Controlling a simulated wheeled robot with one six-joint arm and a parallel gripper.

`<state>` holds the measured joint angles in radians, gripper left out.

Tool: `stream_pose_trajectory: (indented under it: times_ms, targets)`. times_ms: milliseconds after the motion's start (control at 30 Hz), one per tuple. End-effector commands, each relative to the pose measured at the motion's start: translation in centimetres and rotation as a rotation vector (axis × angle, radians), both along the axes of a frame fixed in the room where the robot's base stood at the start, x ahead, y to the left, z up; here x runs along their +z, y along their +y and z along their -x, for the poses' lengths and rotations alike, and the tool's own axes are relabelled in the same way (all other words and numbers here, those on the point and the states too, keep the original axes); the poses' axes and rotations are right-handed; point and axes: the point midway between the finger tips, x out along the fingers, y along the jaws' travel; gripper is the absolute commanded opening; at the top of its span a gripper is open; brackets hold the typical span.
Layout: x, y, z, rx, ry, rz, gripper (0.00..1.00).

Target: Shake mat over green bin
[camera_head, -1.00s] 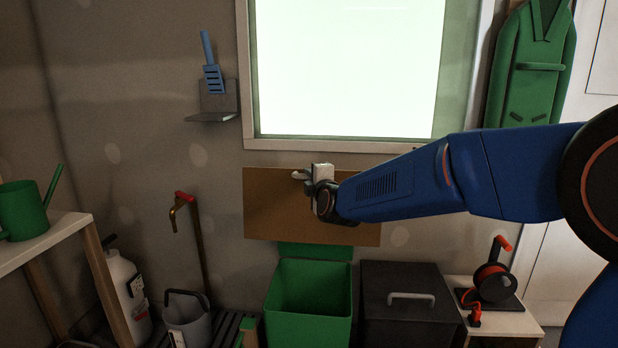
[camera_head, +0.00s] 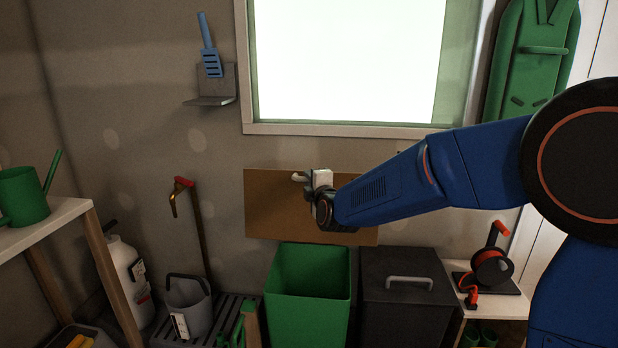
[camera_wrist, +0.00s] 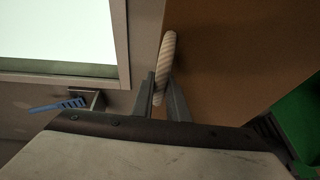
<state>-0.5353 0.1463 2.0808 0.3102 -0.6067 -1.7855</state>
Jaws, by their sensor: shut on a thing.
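The brown mat (camera_head: 275,208) hangs flat and upright in the head view, below the window and just above the green bin. My gripper (camera_head: 317,183) is shut on the pale handle (camera_head: 299,177) at the mat's top edge. In the wrist view the fingers (camera_wrist: 162,95) close on the striped, rope-like handle (camera_wrist: 167,55), with the brown mat (camera_wrist: 230,50) beside it. The green bin (camera_head: 308,320) stands open on the floor under the mat.
A black box (camera_head: 408,310) with a grey handle stands right of the bin. A red cable reel (camera_head: 491,268) sits on a low table. The window (camera_head: 345,60) is above the mat.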

Motion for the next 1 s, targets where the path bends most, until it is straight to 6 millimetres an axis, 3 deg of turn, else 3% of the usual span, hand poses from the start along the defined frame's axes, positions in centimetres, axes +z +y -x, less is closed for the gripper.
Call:
stream_pose_trajectory:
  times_ms: [267,400,433,467,533,600,633,733,767,800,900,967,1000]
  targets:
    - [0.1,0.0,0.0,0.0,-0.003,-0.001,0.0]
    - [6.3,-0.1,0.0,-0.001,-0.011,-0.008,0.0]
    - [6.6,0.0,0.0,0.0,-0.007,-0.004,0.0]
    - [5.8,0.0,0.0,0.0,-0.001,0.001,0.0]
    - [1.2,0.0,0.0,0.001,0.009,0.008,0.0]
    - [-0.4,0.0,0.0,0.0,0.002,0.003,0.0]
    - [0.4,0.0,0.0,0.0,-0.004,-0.001,0.0]
    - [6.1,-0.1,0.1,-0.001,-0.013,-0.009,0.0]
    - [6.7,0.0,0.0,0.0,-0.01,-0.006,0.0]
    - [5.8,0.0,0.0,0.0,-0.001,0.001,0.0]
    - [0.1,0.0,0.0,0.0,0.007,0.007,0.0]
    - [0.0,0.0,0.0,0.0,-0.001,0.001,0.0]
    - [2.2,0.0,0.0,0.0,-0.011,-0.005,0.0]
